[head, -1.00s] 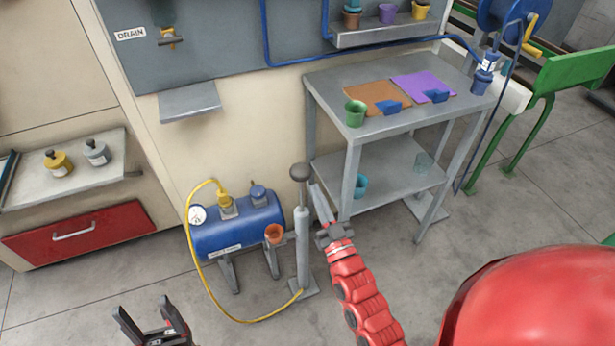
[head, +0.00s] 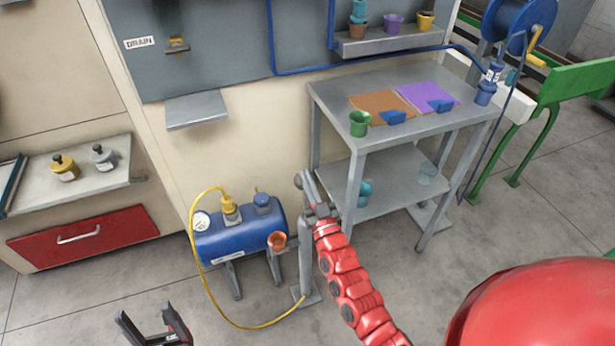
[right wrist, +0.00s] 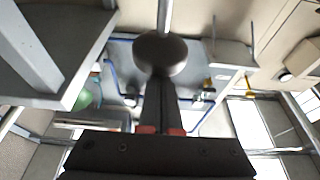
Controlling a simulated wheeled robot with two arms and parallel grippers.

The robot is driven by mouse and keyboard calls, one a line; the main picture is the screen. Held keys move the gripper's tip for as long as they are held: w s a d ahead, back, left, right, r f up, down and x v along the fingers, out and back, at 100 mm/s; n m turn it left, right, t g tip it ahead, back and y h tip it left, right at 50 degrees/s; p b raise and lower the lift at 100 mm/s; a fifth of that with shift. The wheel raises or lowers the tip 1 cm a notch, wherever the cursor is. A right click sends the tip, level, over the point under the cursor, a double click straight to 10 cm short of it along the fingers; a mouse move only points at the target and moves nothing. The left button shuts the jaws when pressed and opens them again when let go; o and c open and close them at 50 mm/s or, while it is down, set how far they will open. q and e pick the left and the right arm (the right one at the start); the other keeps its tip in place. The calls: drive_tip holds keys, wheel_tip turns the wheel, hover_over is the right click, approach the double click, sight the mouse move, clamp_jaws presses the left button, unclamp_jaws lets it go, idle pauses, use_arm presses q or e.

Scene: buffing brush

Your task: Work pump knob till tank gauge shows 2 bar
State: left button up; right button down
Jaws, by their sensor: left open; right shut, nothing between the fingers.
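The pump (head: 305,260) is a grey upright cylinder on a foot plate, with a dark round knob (head: 298,181) on top. The knob also shows in the right wrist view (right wrist: 160,54). My right gripper (head: 305,176) is shut and empty, right at the knob and partly covering it in the head view. In the right wrist view its fingertips reach the knob's edge; I cannot tell if they touch it. The blue tank (head: 240,237) stands left of the pump. Its white gauge (head: 201,221) is too small to read. My left gripper (head: 152,325) is open and empty at the bottom left.
A yellow hose (head: 204,290) loops from tank to pump foot. An orange cup (head: 277,241) is at the tank's right end. A grey table (head: 330,98) with a lower shelf stands close right of the pump. A red drawer (head: 85,235) is at the left.

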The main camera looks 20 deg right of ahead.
sight(305, 198)
wheel_tip(305, 198, down, 10)
drive_tip(key=b, duration=0.7)
drive_tip(key=shift+r, duration=0.1)
